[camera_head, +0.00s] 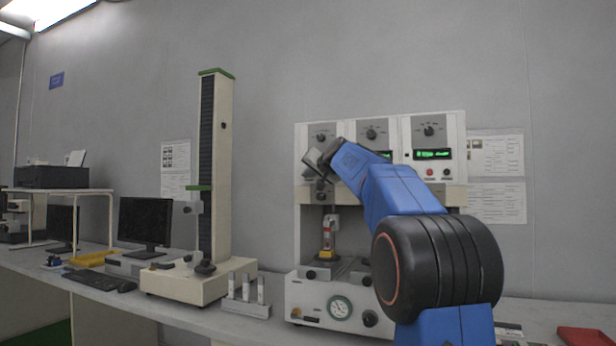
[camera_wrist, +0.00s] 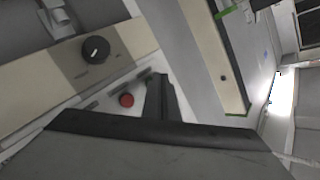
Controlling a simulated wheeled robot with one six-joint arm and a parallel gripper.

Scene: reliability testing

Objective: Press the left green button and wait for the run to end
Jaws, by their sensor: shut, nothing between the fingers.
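The test machine (camera_head: 300,222) stands on the bench with three control panels along its top. My gripper (camera_head: 316,160) is shut and empty in front of the left panel (camera_head: 322,128), covering its lower part. In the wrist view the shut fingers (camera_wrist: 160,88) point at the panel face, just right of a red button (camera_wrist: 126,100). A dark knob (camera_wrist: 95,50) also shows there. I do not see the left green button; it may be behind the fingers. Whether the fingertips touch the panel, I cannot tell. The right panel's display (camera_head: 432,154) is lit green.
A tall column tester (camera_head: 215,170) stands left of the machine, with a small rack of white pieces (camera_head: 247,300) between them. A monitor (camera_head: 145,222) and keyboard (camera_head: 103,283) are further left. A red tray (camera_head: 583,337) lies at the right.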

